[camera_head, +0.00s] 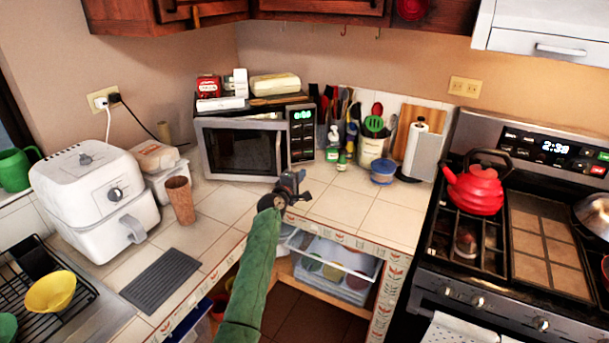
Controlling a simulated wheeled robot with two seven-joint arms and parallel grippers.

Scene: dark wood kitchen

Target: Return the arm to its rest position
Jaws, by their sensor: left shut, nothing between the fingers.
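My left arm, in a green sleeve, reaches up from the bottom of the head view. My left gripper (300,188) is at its far end, over the tiled counter (338,206) near the corner's front edge. It is shut and holds nothing. My right gripper does not show.
A white air fryer (92,190) and a brown cup (180,200) stand to the left. An open drawer (335,254) lies below the counter edge, right of my arm. A red kettle (474,188) sits on the stove at right. Free tiles lie around the gripper.

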